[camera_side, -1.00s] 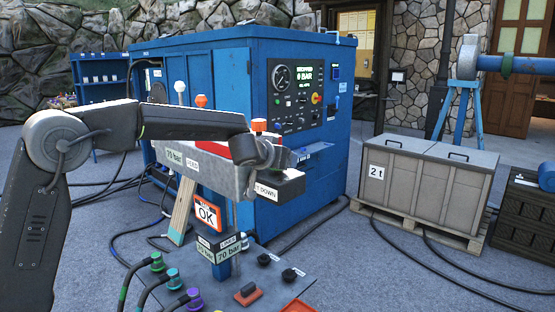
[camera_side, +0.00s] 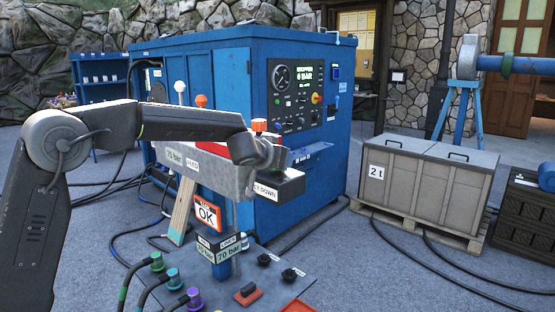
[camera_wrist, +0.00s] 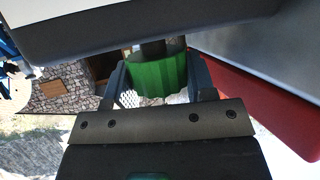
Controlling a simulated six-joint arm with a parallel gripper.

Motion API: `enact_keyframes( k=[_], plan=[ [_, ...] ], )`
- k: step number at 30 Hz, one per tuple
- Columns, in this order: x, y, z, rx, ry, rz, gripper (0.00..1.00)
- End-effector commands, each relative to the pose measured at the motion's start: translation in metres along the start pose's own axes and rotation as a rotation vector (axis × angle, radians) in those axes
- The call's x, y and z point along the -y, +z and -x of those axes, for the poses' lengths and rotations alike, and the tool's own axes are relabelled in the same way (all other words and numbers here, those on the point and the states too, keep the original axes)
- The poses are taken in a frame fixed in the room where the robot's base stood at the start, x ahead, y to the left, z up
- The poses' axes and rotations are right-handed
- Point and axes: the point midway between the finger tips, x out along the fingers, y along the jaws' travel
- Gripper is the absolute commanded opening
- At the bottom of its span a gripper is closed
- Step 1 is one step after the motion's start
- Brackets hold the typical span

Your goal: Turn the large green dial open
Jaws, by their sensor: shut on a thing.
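The large green dial (camera_wrist: 157,74) shows in the wrist view as a ribbed green cylinder on a dark shaft. My gripper (camera_wrist: 158,80) is shut on it, with one finger on its left side and one on its right. In the side view, the end of my arm (camera_side: 262,152) is at the grey control box (camera_side: 205,176), and it hides the dial and my fingers there.
A red surface (camera_wrist: 260,105) lies close to the right of my gripper in the wrist view. The blue power unit (camera_side: 215,85) stands behind the control box. A lower panel (camera_side: 240,295) carries hose fittings and black knobs.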

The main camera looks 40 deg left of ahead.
Motion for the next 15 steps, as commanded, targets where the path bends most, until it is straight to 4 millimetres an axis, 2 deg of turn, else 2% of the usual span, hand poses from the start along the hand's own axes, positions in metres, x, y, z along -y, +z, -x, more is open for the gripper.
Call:
enact_keyframes(
  k=[4,15],
  plan=[
    [-0.0011,0.0062,-0.0006,0.019,0.046,-0.017,0.27],
    [-0.0009,0.0037,-0.0006,0.003,0.103,-0.043,0.27]
  ],
)
